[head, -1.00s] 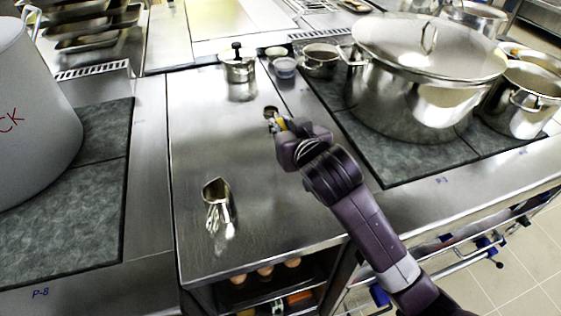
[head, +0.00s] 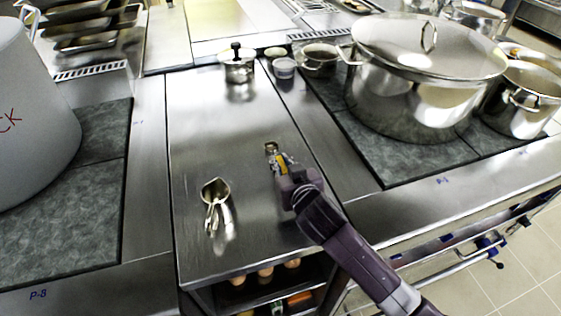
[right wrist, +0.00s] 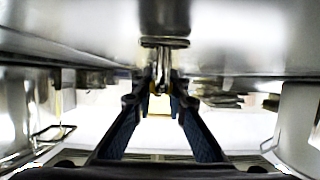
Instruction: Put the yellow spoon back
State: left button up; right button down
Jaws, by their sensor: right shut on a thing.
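My right gripper (head: 281,163) is over the bare steel counter. It is shut on a small utensil with a yellow part, which I take to be the yellow spoon (head: 271,147). Its small round metal end points away from my arm. In the right wrist view, a metal end and stem of the spoon (right wrist: 164,43) show between the fingertips (right wrist: 160,86); the fingers hide the rest. A small metal cup (head: 216,187) with pale utensil shapes at its front stands to the left on the counter. My left gripper is not in view.
A lidded pot (head: 238,66) and small bowls (head: 284,68) are at the counter's back. A big stockpot (head: 405,100) stands on the right hob and a large grey pot (head: 30,110) on the left. Eggs (head: 265,270) sit on a shelf below.

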jog(key=c, duration=1.9)
grip_release()
jog(key=shift+s+r, duration=0.1)
jog(key=v, duration=1.1)
jog(key=shift+s+d+r, duration=0.15)
jog(key=shift+s+r, duration=0.05)
jog(key=shift+s, duration=0.15)
jog(key=shift+f, duration=0.1)
